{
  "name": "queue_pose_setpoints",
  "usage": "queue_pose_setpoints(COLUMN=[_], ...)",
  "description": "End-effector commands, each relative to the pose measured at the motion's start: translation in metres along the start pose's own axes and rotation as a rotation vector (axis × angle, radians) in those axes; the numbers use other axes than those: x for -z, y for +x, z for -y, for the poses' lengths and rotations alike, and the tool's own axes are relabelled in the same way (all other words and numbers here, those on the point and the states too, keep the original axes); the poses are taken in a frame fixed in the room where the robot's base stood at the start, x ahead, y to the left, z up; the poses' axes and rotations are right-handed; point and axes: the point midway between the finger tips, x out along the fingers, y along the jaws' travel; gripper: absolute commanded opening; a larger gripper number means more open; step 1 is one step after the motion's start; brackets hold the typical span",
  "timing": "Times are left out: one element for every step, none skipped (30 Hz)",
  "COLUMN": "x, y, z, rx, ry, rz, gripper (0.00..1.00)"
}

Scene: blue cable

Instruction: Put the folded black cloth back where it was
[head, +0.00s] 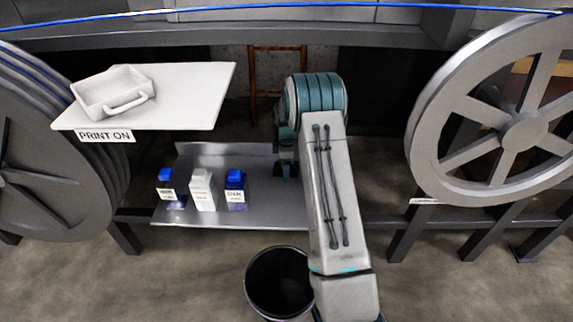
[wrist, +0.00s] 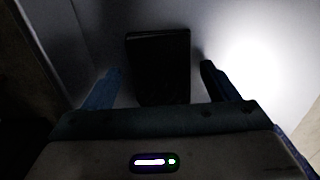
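In the wrist view a flat black rectangular thing (wrist: 158,66), which looks like the folded black cloth, lies on a pale grey surface. My gripper (wrist: 158,80) is open, with one blue finger to each side of it. A gap shows between the black thing and each finger, so I see no grip. The light is dim there, and I cannot tell how far below the fingertips it lies. In the head view my arm hides the cloth and most of my gripper, over the right part of the metal shelf.
The metal shelf (head: 230,160) holds a blue-capped bottle (head: 166,187), a white bottle (head: 202,190) and a blue bottle (head: 235,188). A white board (head: 190,95) carries a white tray (head: 112,92). A black bin (head: 279,283) stands below. Large reels (head: 520,130) flank the shelf.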

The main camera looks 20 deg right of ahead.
Motion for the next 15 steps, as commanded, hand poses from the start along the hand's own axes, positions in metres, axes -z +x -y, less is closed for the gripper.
queue_pose_setpoints(x=[0.000,0.000,0.000,0.000,0.000,0.000,0.000,0.000,0.000,0.000,0.000,0.000,0.000,0.000,0.000], y=[0.000,0.000,0.000,0.000,0.000,-0.001,-0.002,-0.003,-0.006,-0.008,-0.012,-0.018,-0.024,-0.031,-0.039], z=[0.000,0.000,0.000,0.000,0.000,0.000,0.000,0.000,0.000,0.000,-0.001,-0.001,-0.001,-0.001,-0.001], rx=[0.000,0.000,0.000,0.000,0.000,0.000,0.000,0.000,0.000,-0.001,-0.001,-0.003,-0.004,-0.004,-0.004], ry=[0.000,0.000,0.000,0.000,0.000,0.000,0.000,0.000,0.000,0.000,0.000,0.000,0.000,0.000,0.001], rz=[0.000,0.000,0.000,0.000,0.000,0.000,0.000,0.000,0.000,0.000,-0.001,-0.001,-0.001,-0.001,-0.001], gripper=[0.80,0.80,0.80,0.80,0.80,0.80,0.80,0.80,0.80,0.80,0.80,0.80,0.80,0.80,0.80])
